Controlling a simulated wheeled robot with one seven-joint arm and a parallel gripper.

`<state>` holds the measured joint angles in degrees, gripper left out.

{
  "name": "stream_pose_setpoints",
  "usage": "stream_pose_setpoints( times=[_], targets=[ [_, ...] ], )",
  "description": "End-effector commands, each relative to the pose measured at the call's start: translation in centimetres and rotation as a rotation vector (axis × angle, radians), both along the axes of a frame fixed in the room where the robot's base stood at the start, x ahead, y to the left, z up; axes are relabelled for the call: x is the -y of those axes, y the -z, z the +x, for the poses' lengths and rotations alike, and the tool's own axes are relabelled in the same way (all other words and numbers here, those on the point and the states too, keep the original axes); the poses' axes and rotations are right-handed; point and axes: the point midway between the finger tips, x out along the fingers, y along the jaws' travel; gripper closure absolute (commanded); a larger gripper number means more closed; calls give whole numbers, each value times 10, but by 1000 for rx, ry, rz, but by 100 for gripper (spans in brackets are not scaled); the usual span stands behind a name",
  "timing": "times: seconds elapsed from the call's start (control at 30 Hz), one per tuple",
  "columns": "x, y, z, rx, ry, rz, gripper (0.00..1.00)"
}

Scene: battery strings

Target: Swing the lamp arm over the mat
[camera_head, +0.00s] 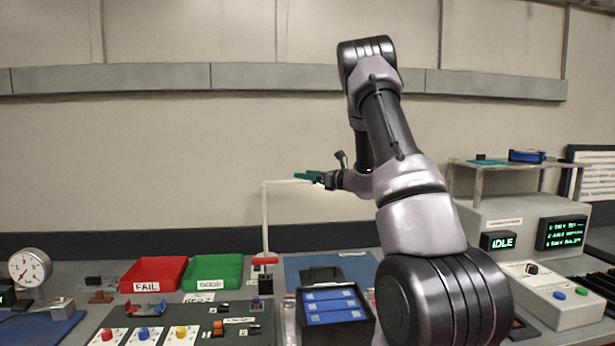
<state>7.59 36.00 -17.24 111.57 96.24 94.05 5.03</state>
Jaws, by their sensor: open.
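The lamp is a thin cream post (265,218) standing on the bench, with a red piece near its foot. Its horizontal lamp arm (285,182) runs right from the post top toward my gripper. My gripper (320,180) is open at the right end of that arm, high above the bench. A teal piece (307,175) shows there; I cannot tell whether it belongs to the lamp or the gripper, or whether they touch. A blue mat (362,264) lies on the bench below and behind a black tray. A dark grey mat (258,333) lies at front left.
Red FAIL bin (153,274) and green bin (213,272) stand left of the post. The black tray (335,304) holds blue cells. A tester reading IDLE (498,241) and a shelf stand right. A gauge (30,268) stands far left. My arm hides the bench right of centre.

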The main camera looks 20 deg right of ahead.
Motion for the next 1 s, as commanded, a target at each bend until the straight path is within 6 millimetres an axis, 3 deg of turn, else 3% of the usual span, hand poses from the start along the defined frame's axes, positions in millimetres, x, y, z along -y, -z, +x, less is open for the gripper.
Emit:
stream_pose_setpoints(
  times=[0.07, 0.23, 0.27, 1.0],
  targets=[
    [0, 0, 0, 0, 0, 0, 32],
    [0, 0, 0, 0, -1, 0, 97],
    [0, 0, 0, 0, -1, 0, 100],
    [0, 0, 0, 0, -1, 0, 100]
  ],
)
